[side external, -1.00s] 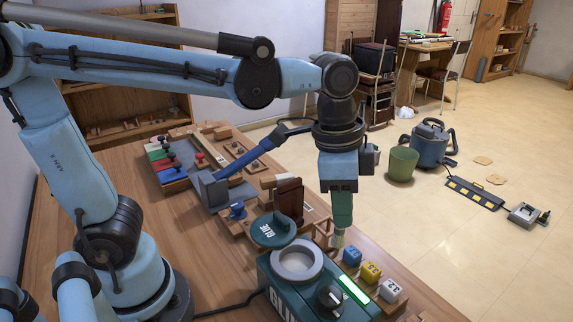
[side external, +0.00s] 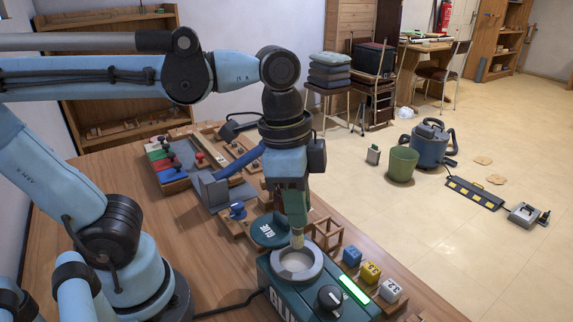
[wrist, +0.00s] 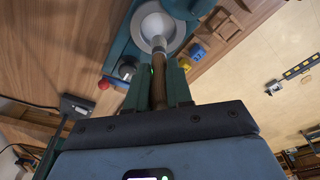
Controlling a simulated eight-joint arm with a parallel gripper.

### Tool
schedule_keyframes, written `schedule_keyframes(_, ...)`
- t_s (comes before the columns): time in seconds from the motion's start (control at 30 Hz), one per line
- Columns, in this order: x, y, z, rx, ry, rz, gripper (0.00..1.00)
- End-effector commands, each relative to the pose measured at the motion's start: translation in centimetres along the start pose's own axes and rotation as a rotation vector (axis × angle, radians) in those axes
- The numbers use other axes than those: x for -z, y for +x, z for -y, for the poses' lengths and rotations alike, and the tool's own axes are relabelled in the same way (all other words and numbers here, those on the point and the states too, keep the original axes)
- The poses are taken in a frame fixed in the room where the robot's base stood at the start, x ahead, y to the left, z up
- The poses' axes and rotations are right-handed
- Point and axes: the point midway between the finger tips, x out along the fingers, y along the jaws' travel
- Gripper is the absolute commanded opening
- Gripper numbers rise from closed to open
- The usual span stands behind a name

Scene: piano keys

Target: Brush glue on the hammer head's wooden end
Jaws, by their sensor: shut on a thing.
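My gripper (side external: 294,205) is shut on a brush and points down over the glue pot. The brush (side external: 298,240) has its pale tip at the pot's open mouth; I cannot tell if it touches the glue. In the wrist view the brush's brown handle (wrist: 158,90) sits between my green fingers, with its tip at the pale bowl of the pot (wrist: 143,38). The glue pot (side external: 277,265) has a grey rim on a dark green heater body. Its round lid, marked GLUE (side external: 268,230), stands open beside it. I cannot pick out the hammer head with certainty; my gripper hides part of the bench.
A small wooden rack (side external: 327,236) stands right of the pot. Blue (side external: 351,257), yellow (side external: 370,272) and white (side external: 391,290) blocks line the bench's right edge.

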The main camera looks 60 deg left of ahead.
Motion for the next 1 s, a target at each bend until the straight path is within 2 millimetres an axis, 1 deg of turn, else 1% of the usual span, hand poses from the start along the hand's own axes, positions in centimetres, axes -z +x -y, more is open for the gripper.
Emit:
schedule_keyframes(0.3, -0.5, 3.1, 0.0, 0.000, 0.000, 0.000, 0.00)
schedule_keyframes(0.5, -0.6, 4.5, 0.0, 0.000, 0.000, 0.000, 0.00)
schedule_keyframes(0.7, -0.7, 4.9, 0.0, 0.000, 0.000, 0.000, 0.00)
schedule_keyframes(1.0, -0.7, 5.0, 0.0, 0.000, 0.000, 0.000, 0.00)
